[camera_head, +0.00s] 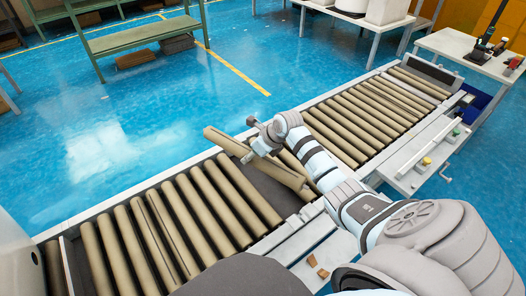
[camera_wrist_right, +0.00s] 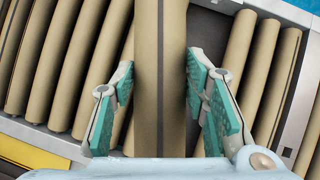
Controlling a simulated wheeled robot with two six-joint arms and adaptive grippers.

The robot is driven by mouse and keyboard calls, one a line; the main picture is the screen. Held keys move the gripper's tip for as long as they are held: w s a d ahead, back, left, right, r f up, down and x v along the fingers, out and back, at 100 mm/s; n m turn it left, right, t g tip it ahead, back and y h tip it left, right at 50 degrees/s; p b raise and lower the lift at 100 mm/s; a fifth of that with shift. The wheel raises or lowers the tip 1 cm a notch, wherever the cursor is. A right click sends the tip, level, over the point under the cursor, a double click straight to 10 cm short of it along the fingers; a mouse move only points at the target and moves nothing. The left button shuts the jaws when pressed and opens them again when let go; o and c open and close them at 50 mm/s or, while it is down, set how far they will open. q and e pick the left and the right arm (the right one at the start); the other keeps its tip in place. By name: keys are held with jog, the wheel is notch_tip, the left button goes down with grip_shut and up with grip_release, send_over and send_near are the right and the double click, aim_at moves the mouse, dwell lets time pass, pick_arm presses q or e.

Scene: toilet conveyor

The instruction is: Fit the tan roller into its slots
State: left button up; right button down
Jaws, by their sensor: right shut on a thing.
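The tan roller (camera_head: 226,142) lies over a dark gap (camera_head: 270,187) in the conveyor's row of rollers. Its left end shows over the far rail and appears raised; its other end is near the near-side rail, partly behind my arm. My right gripper (camera_head: 258,146) is shut on the roller around its middle. In the right wrist view the roller (camera_wrist_right: 160,70) runs upright between the teal finger pads of the gripper (camera_wrist_right: 155,110). I cannot tell whether either end sits in a slot. My left gripper is not in view.
Fixed tan rollers (camera_head: 350,125) fill the conveyor on both sides of the gap. A side panel with buttons (camera_head: 425,160) stands at the right. Small tan pieces (camera_head: 313,261) lie on the near frame. A green bench (camera_head: 145,37) stands on the open blue floor beyond.

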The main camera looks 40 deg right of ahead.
jog(key=w+d+r+m+h+b, duration=0.2)
jog(key=d+m, duration=0.1)
jog(key=d, duration=0.3)
pick_arm(q)
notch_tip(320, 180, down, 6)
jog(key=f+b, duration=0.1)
jog(key=b, duration=0.3)
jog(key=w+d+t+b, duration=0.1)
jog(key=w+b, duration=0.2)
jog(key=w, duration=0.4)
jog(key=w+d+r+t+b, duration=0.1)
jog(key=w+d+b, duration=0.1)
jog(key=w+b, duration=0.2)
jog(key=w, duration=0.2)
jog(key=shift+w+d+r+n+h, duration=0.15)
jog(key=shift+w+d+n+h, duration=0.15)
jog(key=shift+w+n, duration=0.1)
pick_arm(e)
notch_tip(320, 180, down, 19)
jog(key=shift+d+f, duration=0.2)
jog(key=shift+d, duration=0.2)
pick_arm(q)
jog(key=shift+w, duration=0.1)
pick_arm(e)
jog(key=shift+f, duration=0.6)
jog(key=c, duration=1.2)
grip_release()
jog(key=shift+f, duration=0.1)
jog(key=shift+o, duration=1.3)
